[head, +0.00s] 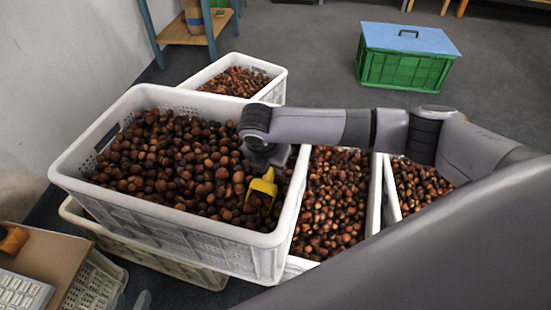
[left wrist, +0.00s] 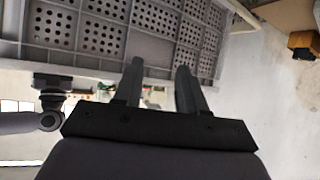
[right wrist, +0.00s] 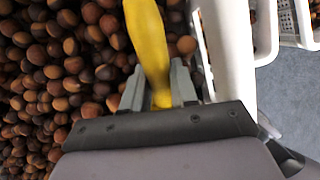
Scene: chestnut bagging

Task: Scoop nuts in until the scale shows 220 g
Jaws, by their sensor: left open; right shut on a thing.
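A yellow scoop (head: 262,188) is at the nuts near the right side of the large white crate (head: 190,214). My right gripper (head: 268,160) is shut on its handle, which also shows in the right wrist view (right wrist: 150,45). The scoop's bowl is partly hidden, so its load cannot be told. Brown nuts (head: 165,160) fill the crate. My left gripper (left wrist: 158,82) is open and empty beside a perforated crate wall (left wrist: 105,32); only a grey tip of it shows at the head view's bottom edge. A grey keypad device (head: 22,292), possibly the scale, is at bottom left; no reading shows.
More nut-filled crates stand behind (head: 276,88) and to the right (head: 376,195). An orange object (head: 13,238) lies on a brown surface (head: 50,255) at the left. A green crate with a blue lid (head: 410,40) stands on open floor at the back.

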